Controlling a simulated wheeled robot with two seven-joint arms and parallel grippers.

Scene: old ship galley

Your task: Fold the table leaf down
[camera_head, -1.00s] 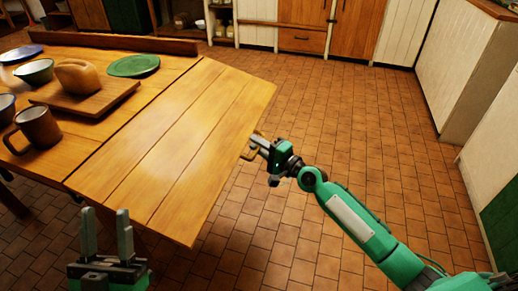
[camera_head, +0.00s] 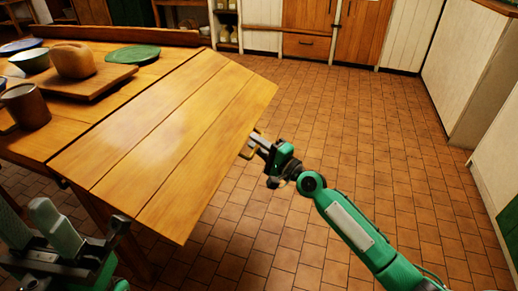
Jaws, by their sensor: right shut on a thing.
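The table leaf (camera_head: 165,135) is a planked wooden panel along the right side of the table (camera_head: 105,112). It slopes down from its joint with the tabletop toward its outer edge, partly lowered. A small brass handle (camera_head: 247,153) is at the outer edge. My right gripper (camera_head: 256,143) is shut on this handle, its arm reaching in from the lower right. My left gripper (camera_head: 86,228) is at the lower left, below the near edge of the table, fingers apart and empty.
On the fixed tabletop are a brown mug (camera_head: 27,106), a bread loaf (camera_head: 73,60) on a board (camera_head: 85,88), a green plate (camera_head: 133,54) and a bowl (camera_head: 30,62). The tiled floor (camera_head: 340,130) right of the leaf is clear. Cabinets (camera_head: 306,45) line the back.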

